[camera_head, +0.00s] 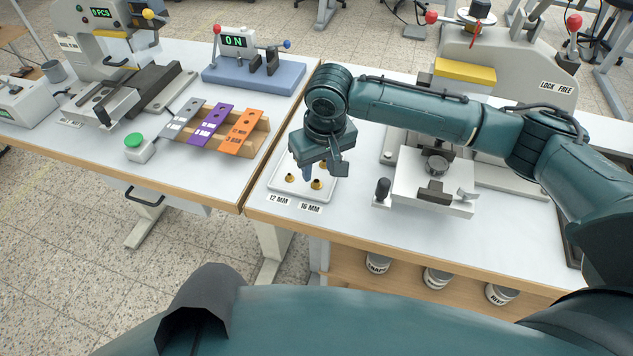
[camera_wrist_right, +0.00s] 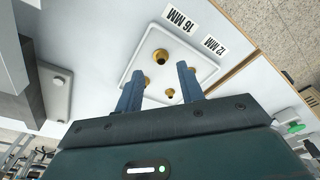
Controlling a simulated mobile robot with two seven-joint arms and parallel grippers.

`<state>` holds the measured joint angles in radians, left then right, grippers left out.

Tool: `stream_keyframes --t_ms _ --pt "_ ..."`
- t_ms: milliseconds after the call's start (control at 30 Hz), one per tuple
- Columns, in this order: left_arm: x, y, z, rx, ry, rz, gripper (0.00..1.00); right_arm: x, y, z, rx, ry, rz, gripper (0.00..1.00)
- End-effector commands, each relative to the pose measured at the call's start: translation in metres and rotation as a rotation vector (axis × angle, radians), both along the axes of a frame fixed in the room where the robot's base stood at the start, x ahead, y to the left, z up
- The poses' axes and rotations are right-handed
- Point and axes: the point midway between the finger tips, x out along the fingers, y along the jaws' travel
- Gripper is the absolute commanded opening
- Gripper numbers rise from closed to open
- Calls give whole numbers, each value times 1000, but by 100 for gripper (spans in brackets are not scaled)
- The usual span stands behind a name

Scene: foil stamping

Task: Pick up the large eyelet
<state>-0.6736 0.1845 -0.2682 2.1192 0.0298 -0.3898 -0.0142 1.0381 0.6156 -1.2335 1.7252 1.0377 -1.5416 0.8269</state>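The white tray (camera_head: 274,186) stands near the front left corner of the right table and holds several brass eyelets. A larger eyelet (camera_head: 317,184) is near the 16 MM label; it also shows in the right wrist view (camera_wrist_right: 160,56). A smaller eyelet (camera_head: 289,178) is near the 12 MM label. My right gripper (camera_head: 318,168) is above the tray, pointing down. In the right wrist view its two blue fingers (camera_wrist_right: 160,72) are apart with nothing held between them. The arm partly hides the tray's back. My left gripper is out of view.
The 16 MM label (camera_head: 310,208) and 12 MM label (camera_head: 279,199) lie in front of the tray. A press with a pale base (camera_head: 405,187) stands to the right. Coloured sample strips (camera_head: 240,134) rest on a wooden rack across the table gap.

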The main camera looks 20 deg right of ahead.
Motion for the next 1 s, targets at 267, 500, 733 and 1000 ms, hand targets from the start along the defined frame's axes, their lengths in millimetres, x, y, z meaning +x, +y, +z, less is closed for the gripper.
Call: stream_keyframes --t_ms 267,500,733,1000 --pt "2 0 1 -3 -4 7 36 3 2 -35 -1 2 0 38" --pt "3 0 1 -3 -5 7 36 3 2 -37 0 0 1 38" --pt "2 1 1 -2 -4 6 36 3 2 -36 0 0 1 20" --pt "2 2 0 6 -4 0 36 4 2 -36 0 0 1 0"
